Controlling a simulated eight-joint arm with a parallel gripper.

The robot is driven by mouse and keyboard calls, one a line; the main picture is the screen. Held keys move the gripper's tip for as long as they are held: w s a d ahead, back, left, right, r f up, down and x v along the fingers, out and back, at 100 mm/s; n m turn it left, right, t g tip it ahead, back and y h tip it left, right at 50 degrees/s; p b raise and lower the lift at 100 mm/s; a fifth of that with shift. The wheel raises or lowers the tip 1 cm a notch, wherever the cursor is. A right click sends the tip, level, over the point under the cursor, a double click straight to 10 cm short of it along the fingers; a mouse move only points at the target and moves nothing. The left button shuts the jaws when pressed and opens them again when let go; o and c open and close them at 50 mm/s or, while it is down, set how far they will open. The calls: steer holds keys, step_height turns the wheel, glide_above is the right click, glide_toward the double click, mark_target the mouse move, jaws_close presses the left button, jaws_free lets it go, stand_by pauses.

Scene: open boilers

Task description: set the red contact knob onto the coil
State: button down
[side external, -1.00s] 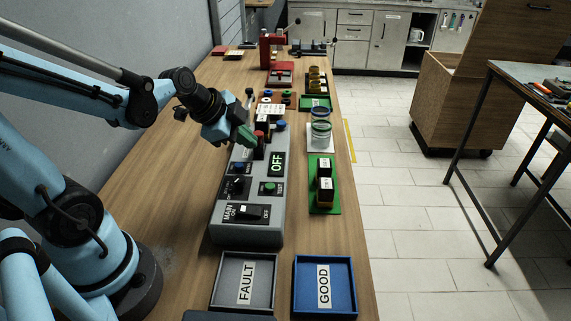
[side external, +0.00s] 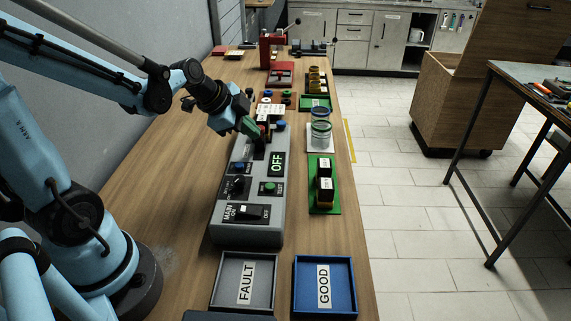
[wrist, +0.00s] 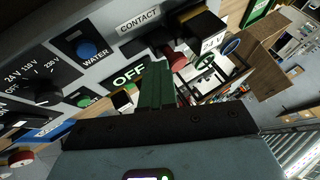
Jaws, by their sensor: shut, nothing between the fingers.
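The red contact knob (wrist: 177,60) is just beyond and right of my fingertips in the wrist view. In the side view the red knob (side external: 263,130) is partly hidden by my gripper, low over the grey control box. My gripper (side external: 254,130) has green fingers, shut and empty, beside the knob. The closed fingers (wrist: 155,72) also show in the wrist view. Whether they touch the knob I cannot tell. A black block (wrist: 202,30) stands beyond the knob near the CONTACT label (wrist: 138,20); I cannot tell whether it is the coil.
The grey box (side external: 246,229) carries the OFF display (side external: 276,164), a blue knob, a green button and switches. FAULT (side external: 244,280) and GOOD (side external: 323,284) trays lie in front.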

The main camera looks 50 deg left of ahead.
mark_target(245, 166)
steer(key=shift+w+a, duration=0.2)
steer(key=shift+a, duration=0.05)
steer(key=shift+s+d, duration=0.4)
steer(key=shift+s, duration=0.2)
steer(key=s+d, duration=0.2)
steer(key=shift+s, duration=0.4)
steer(key=shift+v, duration=0.9)
steer(key=shift+d+v, duration=0.3)
steer(key=shift+v, duration=3.6)
steer(key=d+f+n, duration=0.1)
steer(key=n, duration=0.1)
steer(key=d+f+n, duration=0.1)
steer(key=d+n, duration=0.1)
steer(key=n, duration=0.1)
steer(key=w+d+f+n, duration=0.1)
steer(key=d+n, duration=0.1)
steer(key=shift+d+f+g+y, duration=0.1)
steer(key=shift+f+g+y, duration=0.05)
steer(key=shift+g+y, duration=0.2)
steer(key=shift+w+d+f+n, duration=0.1)
steer(key=shift+d+f+n, duration=0.25)
steer(key=shift+n, duration=0.5)
steer(key=shift+d+f+n, duration=0.1)
steer(key=shift+d+n, duration=0.5)
steer(key=shift+n, duration=0.25)
